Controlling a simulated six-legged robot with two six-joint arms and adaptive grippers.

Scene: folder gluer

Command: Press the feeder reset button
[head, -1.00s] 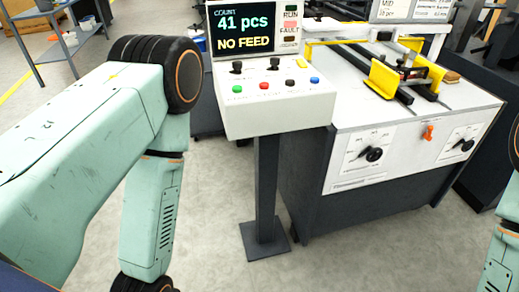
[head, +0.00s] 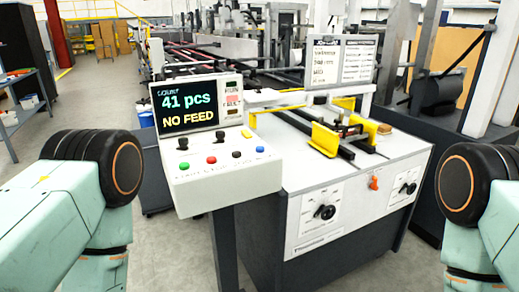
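A control console (head: 225,186) on a post stands in the middle of the head view. Its screen (head: 188,105) reads "41 pcs" and "NO FEED". The sloped panel has a row of a green button (head: 184,162), a red button (head: 211,160), a black button (head: 236,154) and a blue button (head: 260,149). Two black switches stand above them, and a small yellow part (head: 246,133) sits near the right. The labels are too small to read, so I cannot tell which one is the feeder reset. Both my arms show at the sides; neither gripper is in view.
The feeder table (head: 395,160) stands right of the console, with yellow guides (head: 325,139), black knobs (head: 325,212) and an orange switch (head: 374,183) on its front. A blue shelf (head: 22,110) is at the far left. The space before the panel is clear.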

